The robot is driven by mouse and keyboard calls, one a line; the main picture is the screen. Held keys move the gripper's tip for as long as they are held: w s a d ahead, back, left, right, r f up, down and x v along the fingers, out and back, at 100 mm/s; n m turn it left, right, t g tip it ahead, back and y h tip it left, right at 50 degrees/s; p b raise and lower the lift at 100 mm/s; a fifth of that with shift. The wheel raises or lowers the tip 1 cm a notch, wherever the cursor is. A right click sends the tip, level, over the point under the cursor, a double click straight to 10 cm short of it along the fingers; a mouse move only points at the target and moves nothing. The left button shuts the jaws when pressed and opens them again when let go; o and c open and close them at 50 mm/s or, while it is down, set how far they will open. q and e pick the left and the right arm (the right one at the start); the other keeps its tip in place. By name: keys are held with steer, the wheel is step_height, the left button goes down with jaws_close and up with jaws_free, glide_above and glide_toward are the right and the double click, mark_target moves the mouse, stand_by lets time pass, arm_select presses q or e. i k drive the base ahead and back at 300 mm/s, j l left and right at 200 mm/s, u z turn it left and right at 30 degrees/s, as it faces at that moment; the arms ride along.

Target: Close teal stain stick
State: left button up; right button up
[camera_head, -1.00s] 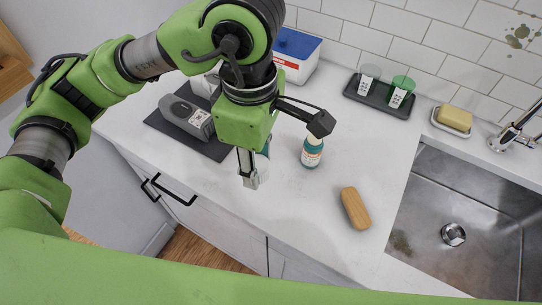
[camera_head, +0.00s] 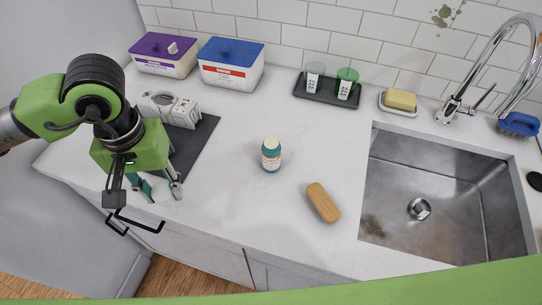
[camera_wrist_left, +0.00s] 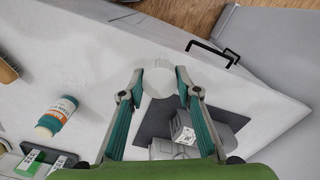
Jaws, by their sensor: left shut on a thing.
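The teal stain stick (camera_head: 271,155) stands upright on the white counter with a pale cream top and an orange-and-white label. It also shows in the left wrist view (camera_wrist_left: 57,115), on the left side. My left gripper (camera_head: 165,192) is at the counter's front edge, left of the stick and apart from it. It is shut on a white round piece, cap-like in shape, which shows between the fingertips in the left wrist view (camera_wrist_left: 159,82). Whether the piece touches the counter is hard to tell. My right gripper is not in view.
A grey device stands on a dark mat (camera_head: 206,135) behind the left gripper. A wooden brush (camera_head: 323,202) lies right of the stick, before the sink (camera_head: 450,190). Purple-lidded (camera_head: 163,54) and blue-lidded boxes (camera_head: 231,66) and a cup tray (camera_head: 326,92) line the back. The counter between gripper and stick is clear.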

mark_target(271, 147)
steer(key=z, duration=1.35)
steer(key=k+j, duration=0.35)
steer(key=j, duration=0.15)
steer(key=k+j, duration=0.35)
steer(key=j, duration=0.2)
